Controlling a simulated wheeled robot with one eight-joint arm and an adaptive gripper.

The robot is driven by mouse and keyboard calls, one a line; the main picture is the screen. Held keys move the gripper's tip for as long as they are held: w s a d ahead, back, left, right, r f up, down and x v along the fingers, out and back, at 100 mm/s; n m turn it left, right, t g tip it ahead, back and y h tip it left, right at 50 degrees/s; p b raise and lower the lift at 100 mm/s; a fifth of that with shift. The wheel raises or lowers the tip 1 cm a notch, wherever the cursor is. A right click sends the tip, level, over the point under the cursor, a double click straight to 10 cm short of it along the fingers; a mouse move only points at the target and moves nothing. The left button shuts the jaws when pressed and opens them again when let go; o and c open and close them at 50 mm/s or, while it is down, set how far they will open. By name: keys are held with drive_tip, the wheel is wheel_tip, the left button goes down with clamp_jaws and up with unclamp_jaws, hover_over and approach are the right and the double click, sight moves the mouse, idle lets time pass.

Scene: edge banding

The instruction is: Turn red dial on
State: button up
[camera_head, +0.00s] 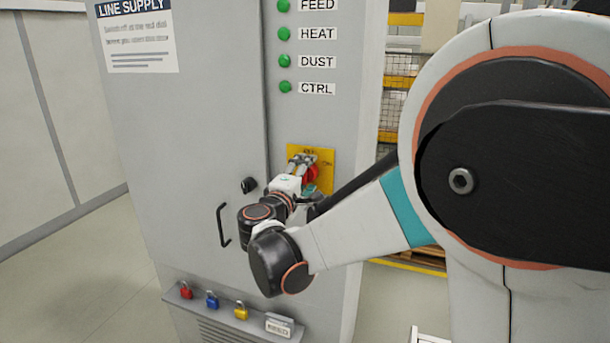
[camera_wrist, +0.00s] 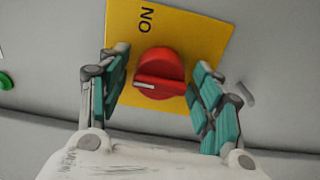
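The red dial (camera_wrist: 160,73) sits on a yellow plate (camera_wrist: 206,28) on the grey cabinet. In the wrist view its raised handle lies roughly across the picture, with a white mark at its left end. The word ON is printed sideways on the plate above the dial. In the head view my gripper (camera_head: 304,160) is at the yellow plate (camera_head: 325,158) and partly covers the red dial (camera_head: 312,173).
The cabinet (camera_head: 190,130) has a black handle (camera_head: 222,225) and a black knob (camera_head: 249,185) left of my gripper. Green lamps (camera_head: 285,60) are above. Below, a ledge holds red, blue and yellow padlocks (camera_head: 212,300).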

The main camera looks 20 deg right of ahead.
drive_tip(key=c, duration=0.7)
drive_tip(key=shift+m, duration=0.4)
drive_tip(key=m, duration=0.2)
drive_tip(key=shift+m, duration=0.4)
drive_tip(key=m, duration=0.3)
drive_tip(key=shift+f+m, duration=0.1)
drive_tip(key=shift+m, duration=0.3)
drive_tip(key=m, duration=0.5)
drive_tip(key=shift+b, duration=0.4)
drive_tip(key=m, duration=0.5)
drive_tip(key=shift+m, duration=0.4)
